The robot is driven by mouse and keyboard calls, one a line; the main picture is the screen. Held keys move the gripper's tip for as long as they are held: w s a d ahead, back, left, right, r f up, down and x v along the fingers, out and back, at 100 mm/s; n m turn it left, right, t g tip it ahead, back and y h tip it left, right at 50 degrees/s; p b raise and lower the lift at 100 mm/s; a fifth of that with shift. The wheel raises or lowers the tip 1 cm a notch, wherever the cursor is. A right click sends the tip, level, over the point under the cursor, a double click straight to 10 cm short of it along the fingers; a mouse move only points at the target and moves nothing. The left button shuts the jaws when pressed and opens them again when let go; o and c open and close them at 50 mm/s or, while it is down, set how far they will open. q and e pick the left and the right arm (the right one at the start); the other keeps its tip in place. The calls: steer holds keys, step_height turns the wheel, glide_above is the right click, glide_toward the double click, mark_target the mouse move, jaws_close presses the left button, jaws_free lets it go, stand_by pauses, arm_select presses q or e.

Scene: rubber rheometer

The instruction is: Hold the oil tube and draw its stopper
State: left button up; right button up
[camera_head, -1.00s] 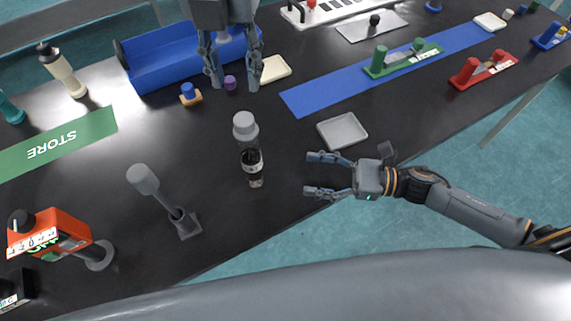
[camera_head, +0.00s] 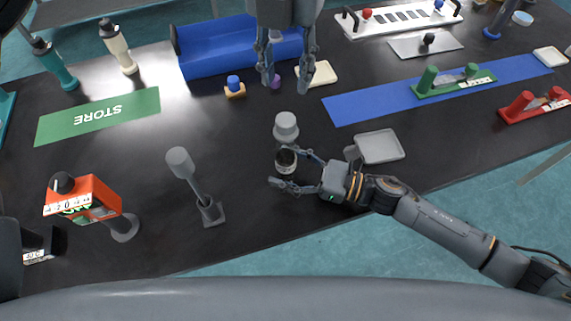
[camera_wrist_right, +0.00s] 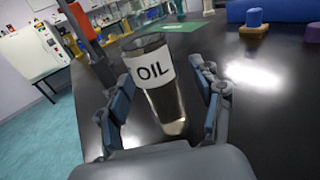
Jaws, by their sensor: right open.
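The clear oil tube (camera_head: 286,162) has a dark content and stands on the black table in the head view. Its white OIL label shows in the wrist view, where the tube (camera_wrist_right: 158,85) looks slightly tilted. The grey stopper (camera_head: 285,125) shows just above the tube in the head view; the wrist view does not show it, so I cannot tell how it is seated. My right gripper (camera_head: 290,170) is open, with its fingers on either side of the tube. My left gripper (camera_head: 288,75) is open and empty, above the table and farther back than the stopper.
A grey-headed stand (camera_head: 195,185) and a red instrument (camera_head: 85,197) are at the left. A grey tray (camera_head: 380,146) lies right of the tube. Behind are a blue bin (camera_head: 225,55) and a blue-topped small piece (camera_head: 234,87). A green STORE mat (camera_head: 75,125) lies left.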

mark_target(285, 118)
steer(key=shift+a, duration=0.1)
steer(key=c, duration=1.3)
arm_select(q)
steer(key=o, duration=0.6)
steer(key=shift+w+r+m, duration=0.1)
steer(key=shift+r+m, duration=0.1)
steer(key=shift+m, duration=0.1)
arm_select(e)
steer(key=shift+c, duration=0.2)
arm_select(q)
steer(key=shift+o, duration=0.3)
steer(key=shift+a+r+m, duration=0.1)
steer(key=shift+a+m, duration=0.05)
steer(key=shift+m, duration=0.35)
step_height(285, 118, down, 6)
steer(key=shift+w+f, duration=0.1)
steer(key=shift+f, duration=2.75)
